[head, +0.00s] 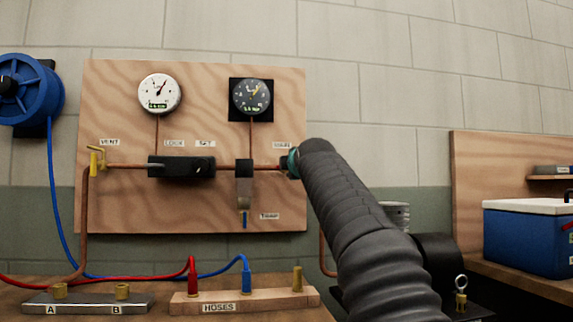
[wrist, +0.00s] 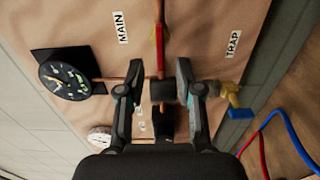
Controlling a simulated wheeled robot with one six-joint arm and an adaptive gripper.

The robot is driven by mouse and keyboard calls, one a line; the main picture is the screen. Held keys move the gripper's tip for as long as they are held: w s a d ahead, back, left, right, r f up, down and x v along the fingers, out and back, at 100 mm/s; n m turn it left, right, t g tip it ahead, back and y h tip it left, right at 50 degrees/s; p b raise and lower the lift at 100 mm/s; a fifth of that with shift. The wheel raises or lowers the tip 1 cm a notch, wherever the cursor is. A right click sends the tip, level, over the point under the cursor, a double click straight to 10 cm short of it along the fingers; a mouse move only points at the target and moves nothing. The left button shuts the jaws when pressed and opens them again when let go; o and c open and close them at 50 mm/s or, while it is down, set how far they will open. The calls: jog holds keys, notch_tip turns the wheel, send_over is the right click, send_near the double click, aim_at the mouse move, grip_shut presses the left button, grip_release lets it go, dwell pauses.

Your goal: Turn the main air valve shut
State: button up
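The main air valve's red lever (wrist: 160,50) shows in the wrist view beside the MAIN label (wrist: 122,27), lying in line with the copper pipe. My gripper (wrist: 159,69) is open, with one finger on each side of the pipe line. The lever's near end lies between or just beyond the fingertips, with visible gaps on both sides; I cannot tell the depth or any contact. In the head view my gripper (head: 292,161) is at the right end of the pipe by the panel's right edge. My arm hides the main valve there.
The wooden panel (head: 115,210) carries a white gauge (head: 160,93), a dark gauge (head: 251,97), a black regulator block (head: 181,167) and a yellow vent valve (head: 97,161). The trap (head: 244,190) hangs near my gripper. Hoses and a HOSES block (head: 250,299) are below.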

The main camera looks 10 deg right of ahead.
jog(key=shift+w+p, duration=1.5)
jog(key=shift+w, duration=2.15)
grip_shut()
